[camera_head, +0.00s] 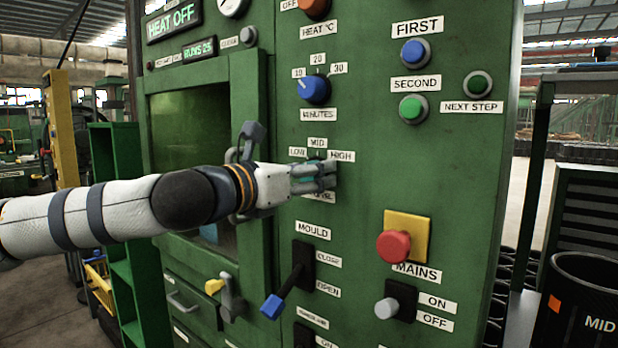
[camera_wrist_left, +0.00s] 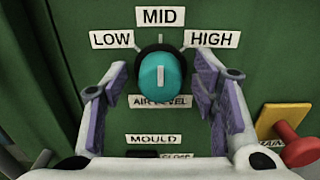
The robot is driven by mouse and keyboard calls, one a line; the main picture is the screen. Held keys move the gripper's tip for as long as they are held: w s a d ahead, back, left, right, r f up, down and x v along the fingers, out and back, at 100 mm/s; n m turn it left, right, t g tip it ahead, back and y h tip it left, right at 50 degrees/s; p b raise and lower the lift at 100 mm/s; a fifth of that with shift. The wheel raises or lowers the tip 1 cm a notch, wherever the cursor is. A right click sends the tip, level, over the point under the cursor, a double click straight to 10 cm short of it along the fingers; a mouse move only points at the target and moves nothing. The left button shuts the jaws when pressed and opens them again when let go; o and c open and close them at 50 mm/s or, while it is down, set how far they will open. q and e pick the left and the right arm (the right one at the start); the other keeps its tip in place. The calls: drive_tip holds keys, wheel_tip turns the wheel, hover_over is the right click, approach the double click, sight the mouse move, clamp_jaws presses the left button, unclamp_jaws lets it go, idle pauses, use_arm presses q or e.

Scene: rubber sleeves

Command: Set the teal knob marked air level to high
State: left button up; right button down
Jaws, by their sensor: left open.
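The teal air level knob (camera_wrist_left: 161,78) is on the green panel in the left wrist view, with LOW (camera_wrist_left: 112,39), MID (camera_wrist_left: 160,17) and HIGH (camera_wrist_left: 211,39) labels around it. Its white pointer line stands upright, toward MID. My left gripper (camera_wrist_left: 162,92) is open, with one purple-padded finger on each side of the knob; I cannot tell whether either touches it. In the head view, my left gripper (camera_head: 318,178) reaches the panel from the left and mostly hides the knob and part of its lower label. My right gripper is not in view.
Above is the blue minutes knob (camera_head: 314,89). Below are the mould lever (camera_head: 287,291), the red mains button (camera_head: 393,246) and a grey switch (camera_head: 387,307). A window door with a grey handle (camera_head: 250,138) is left of the knob. The panel to the right of the HIGH label is bare.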

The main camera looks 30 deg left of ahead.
use_arm(q)
drive_tip(key=c, duration=1.2)
drive_tip(key=shift+o, duration=0.2)
drive_tip(key=shift+r, duration=0.1)
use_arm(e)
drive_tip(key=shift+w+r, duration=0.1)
use_arm(q)
drive_tip(key=shift+d+m+p, duration=0.15)
drive_tip(key=shift+m+p, duration=1.9)
drive_tip(key=shift+m, duration=2.45)
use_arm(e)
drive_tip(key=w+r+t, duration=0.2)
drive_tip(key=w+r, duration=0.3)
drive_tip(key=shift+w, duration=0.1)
